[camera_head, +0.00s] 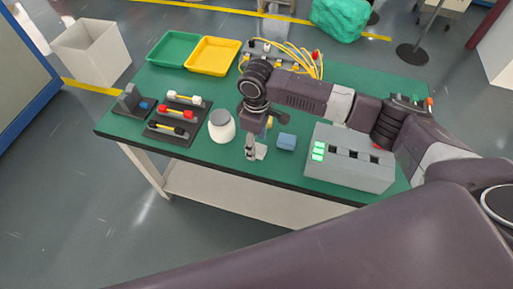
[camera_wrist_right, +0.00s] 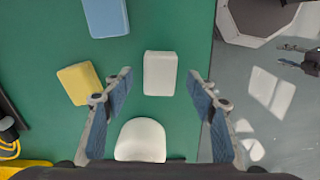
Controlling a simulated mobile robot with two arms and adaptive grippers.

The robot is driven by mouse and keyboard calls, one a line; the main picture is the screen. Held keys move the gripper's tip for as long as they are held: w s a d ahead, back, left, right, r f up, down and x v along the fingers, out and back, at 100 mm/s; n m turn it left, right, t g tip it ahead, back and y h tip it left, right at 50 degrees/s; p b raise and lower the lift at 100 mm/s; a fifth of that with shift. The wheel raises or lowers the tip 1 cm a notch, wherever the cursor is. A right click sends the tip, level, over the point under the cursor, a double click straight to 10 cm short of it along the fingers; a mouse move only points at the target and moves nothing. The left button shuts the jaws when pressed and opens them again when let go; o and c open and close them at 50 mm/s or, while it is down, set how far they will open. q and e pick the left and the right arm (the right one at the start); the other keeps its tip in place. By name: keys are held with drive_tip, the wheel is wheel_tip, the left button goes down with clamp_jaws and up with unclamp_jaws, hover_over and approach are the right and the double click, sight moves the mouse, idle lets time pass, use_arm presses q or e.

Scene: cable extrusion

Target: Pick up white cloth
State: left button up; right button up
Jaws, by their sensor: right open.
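The white cloth (camera_wrist_right: 160,73) is a small folded block on the green table. It also shows in the head view as a pale patch (camera_head: 261,151), partly hidden by my right gripper (camera_head: 251,152). My right gripper points down over the table and is open. In the right wrist view the cloth appears between the two fingertips (camera_wrist_right: 160,77), with green gaps on both sides and nothing held. A yellow cloth (camera_wrist_right: 77,84) and a blue cloth (camera_wrist_right: 106,17) lie nearby. The blue one also shows in the head view (camera_head: 287,142).
A grey box with green lights (camera_head: 350,165) is at right. A rack of connectors (camera_head: 177,118), green tray (camera_head: 172,36) and yellow tray (camera_head: 212,41) are left and behind. The table edge is close to the cloth.

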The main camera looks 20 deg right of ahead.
sight(257, 147)
drive_tip(key=shift+f, duration=0.7)
drive_tip(key=c, duration=1)
drive_tip(key=shift+r, duration=0.1)
wheel_tip(257, 147, up, 20)
drive_tip(key=shift+f+b, duration=0.1)
drive_tip(key=shift+b, duration=0.65)
